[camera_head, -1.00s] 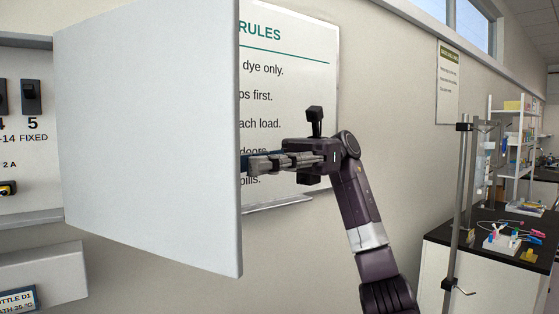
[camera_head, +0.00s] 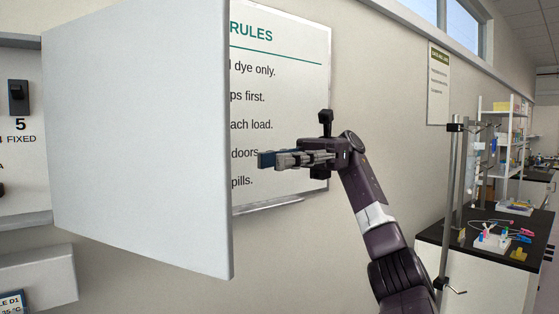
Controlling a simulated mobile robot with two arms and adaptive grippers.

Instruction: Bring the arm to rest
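My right arm comes up from the lower right, with its dark wrist bent to the left. My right gripper (camera_head: 270,160) points left, just right of the free edge of an open pale door (camera_head: 140,130). It is seen from the side and stands in front of the rules board. Its fingers lie close together in this view, so whether they are open or shut does not show. No held thing can be made out. My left gripper is not in view.
The open door hangs from a wall cabinet with a black switch (camera_head: 18,97). The rules board (camera_head: 290,60) is on the wall behind my gripper. A metal stand (camera_head: 447,210) and a dark-topped bench (camera_head: 480,243) are at the right.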

